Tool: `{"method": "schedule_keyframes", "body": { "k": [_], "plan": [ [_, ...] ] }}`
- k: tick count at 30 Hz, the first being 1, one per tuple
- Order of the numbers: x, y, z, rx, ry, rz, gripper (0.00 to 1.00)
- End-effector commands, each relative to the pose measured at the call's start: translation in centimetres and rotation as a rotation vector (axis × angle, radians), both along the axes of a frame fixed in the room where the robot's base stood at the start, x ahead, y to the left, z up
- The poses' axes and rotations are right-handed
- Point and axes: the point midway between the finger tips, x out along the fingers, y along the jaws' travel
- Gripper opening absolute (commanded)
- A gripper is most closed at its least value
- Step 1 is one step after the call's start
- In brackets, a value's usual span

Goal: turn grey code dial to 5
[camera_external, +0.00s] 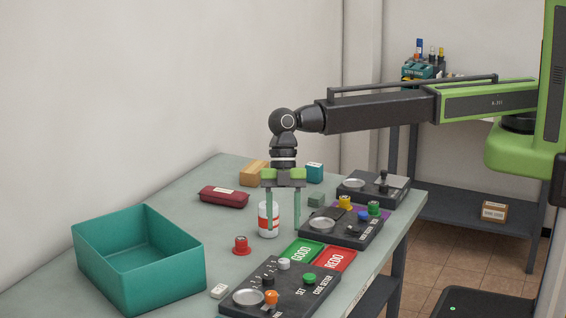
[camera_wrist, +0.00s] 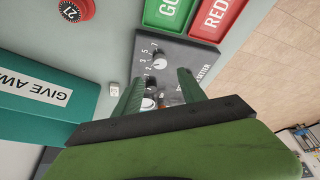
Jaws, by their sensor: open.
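The grey code dial (camera_external: 283,264) is a small pale knob on the dark CODE SETTER panel (camera_external: 235,306) at the front of the table. In the wrist view the dial (camera_wrist: 159,64) shows just beyond and between my fingertips, with white numbers beside it, 5 and 7 among them. Its pointer is too small to read. My gripper (camera_external: 283,229) points down with its two green fingers apart and empty. It also shows in the wrist view (camera_wrist: 160,78). It hangs above the table, apart from the dial.
An orange knob (camera_external: 271,297), a green button (camera_external: 309,279) and a silver disc (camera_external: 248,297) share the panel. GOOD (camera_external: 302,252) and REDO (camera_external: 334,259) plates lie behind it. A white-and-red bottle (camera_external: 266,221) and red knob (camera_external: 241,245) stand nearby. A teal bin (camera_external: 165,283) is left.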

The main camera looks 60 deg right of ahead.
Motion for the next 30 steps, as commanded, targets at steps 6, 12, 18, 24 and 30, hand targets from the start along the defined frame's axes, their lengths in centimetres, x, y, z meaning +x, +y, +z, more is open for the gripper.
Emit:
{"method": "schedule_keyframes", "body": {
  "k": [6, 12, 18, 24, 30],
  "plan": [
    [-0.9, 1.8, -5.7, 0.000, 0.000, 0.001, 0.48],
    [-1.5, 2.9, -8.3, 0.000, 0.000, 0.001, 0.48],
    [-1.6, 3.0, -8.2, 0.000, 0.000, 0.000, 0.48],
    [-1.6, 3.0, -8.2, 0.000, 0.000, 0.000, 0.36],
    [-1.6, 3.0, -8.2, 0.000, 0.000, 0.000, 0.10]
  ]
}}
